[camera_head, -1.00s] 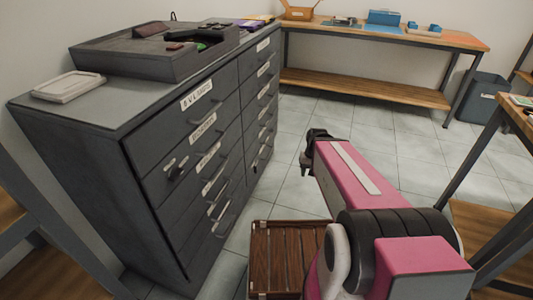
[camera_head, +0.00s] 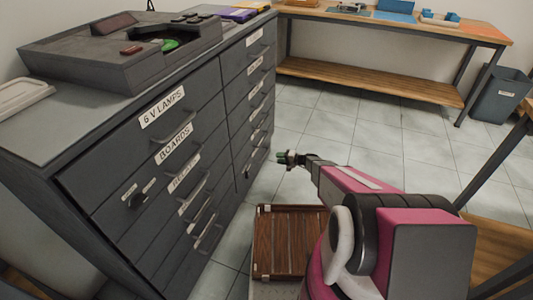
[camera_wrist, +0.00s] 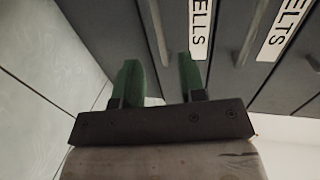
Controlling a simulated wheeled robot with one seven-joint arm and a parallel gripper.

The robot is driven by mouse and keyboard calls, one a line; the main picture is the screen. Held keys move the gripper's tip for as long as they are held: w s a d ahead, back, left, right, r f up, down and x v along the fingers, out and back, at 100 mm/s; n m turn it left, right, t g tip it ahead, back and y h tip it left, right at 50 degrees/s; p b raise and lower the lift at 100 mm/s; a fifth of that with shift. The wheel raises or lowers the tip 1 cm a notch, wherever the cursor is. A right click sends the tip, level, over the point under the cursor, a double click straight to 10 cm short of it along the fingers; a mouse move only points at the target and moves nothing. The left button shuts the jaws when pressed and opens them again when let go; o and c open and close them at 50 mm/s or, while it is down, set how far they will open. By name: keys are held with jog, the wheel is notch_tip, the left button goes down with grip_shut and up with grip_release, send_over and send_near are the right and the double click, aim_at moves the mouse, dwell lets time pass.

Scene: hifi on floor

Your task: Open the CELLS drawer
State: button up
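The dark grey drawer cabinet (camera_head: 125,185) stands at left in the head view, with two columns of labelled drawers. In the wrist view a white label ending in "ELLS" (camera_wrist: 201,25) is partly cut off at the top. A bar handle (camera_wrist: 155,32) lies left of it on the same drawer front. That front looks flush with its neighbours. My gripper (camera_head: 288,159) is beside the right column, its tip a little apart from the fronts. In the wrist view its two green fingers (camera_wrist: 159,83) are spread with nothing between them. The right-column labels are too small to read in the head view.
A neighbouring label ending in "ELTS" (camera_wrist: 286,27) is right of the first. A brown slatted tray (camera_head: 268,243) sits low beside the cabinet. A workbench (camera_head: 390,88) and a grey bin (camera_head: 499,98) stand at the back. Tiled floor (camera_head: 345,135) is clear between.

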jog(key=x, duration=0.7)
jog(key=w+x, duration=0.1)
jog(key=x, duration=0.3)
jog(key=shift+d+f, duration=0.15)
jog(key=shift+f, duration=0.05)
grip_shut()
